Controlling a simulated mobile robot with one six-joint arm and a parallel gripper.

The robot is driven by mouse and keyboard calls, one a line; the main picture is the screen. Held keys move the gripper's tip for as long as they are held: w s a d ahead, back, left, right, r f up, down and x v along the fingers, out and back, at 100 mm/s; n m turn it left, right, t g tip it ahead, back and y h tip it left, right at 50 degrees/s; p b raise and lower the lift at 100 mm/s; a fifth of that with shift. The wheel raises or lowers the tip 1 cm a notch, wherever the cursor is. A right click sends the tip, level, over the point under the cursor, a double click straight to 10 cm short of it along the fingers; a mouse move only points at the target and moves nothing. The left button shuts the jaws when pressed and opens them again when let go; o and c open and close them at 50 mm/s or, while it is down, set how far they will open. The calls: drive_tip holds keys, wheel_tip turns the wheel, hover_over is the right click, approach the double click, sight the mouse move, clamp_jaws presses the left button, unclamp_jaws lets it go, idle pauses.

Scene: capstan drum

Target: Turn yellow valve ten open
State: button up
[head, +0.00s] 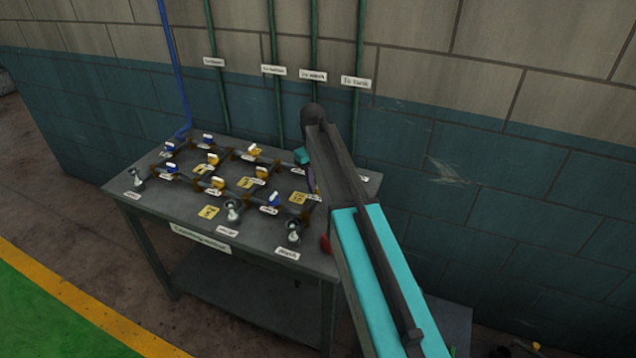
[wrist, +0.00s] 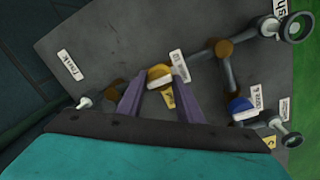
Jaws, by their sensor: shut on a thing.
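In the wrist view, a yellow valve handle (wrist: 159,74) with a white edge sits on a pipe between the purple fingers of my gripper (wrist: 161,79). The fingers are shut on this handle, one on each side. A small label (wrist: 180,66) stands beside it and a yellow tag (wrist: 168,98) shows between the fingers; I cannot read the valve number surely. In the head view my arm hides this valve and most of my gripper (head: 311,181), over the right end of the table.
The grey table (head: 205,246) carries pipes with several other valves, among them a blue one (head: 273,199) near my gripper, also in the wrist view (wrist: 240,105). Grey outlets (head: 294,232) line the front edge. Green pipes (head: 318,120) rise along the wall behind.

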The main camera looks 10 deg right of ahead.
drive_tip(key=o, duration=1)
drive_tip(key=shift+r, duration=0.15)
drive_tip(key=shift+s+a+r+b, duration=0.15)
drive_tip(key=shift+r+b, duration=0.4)
drive_tip(key=shift+r, duration=1.7)
drive_tip(key=shift+a+r+b, duration=0.2)
drive_tip(key=shift+r+b, duration=0.4)
drive_tip(key=shift+r, duration=1.65)
drive_tip(key=shift+s+a+r+b, duration=0.15)
drive_tip(key=shift+r+b, duration=0.4)
drive_tip(key=shift+r, duration=1.7)
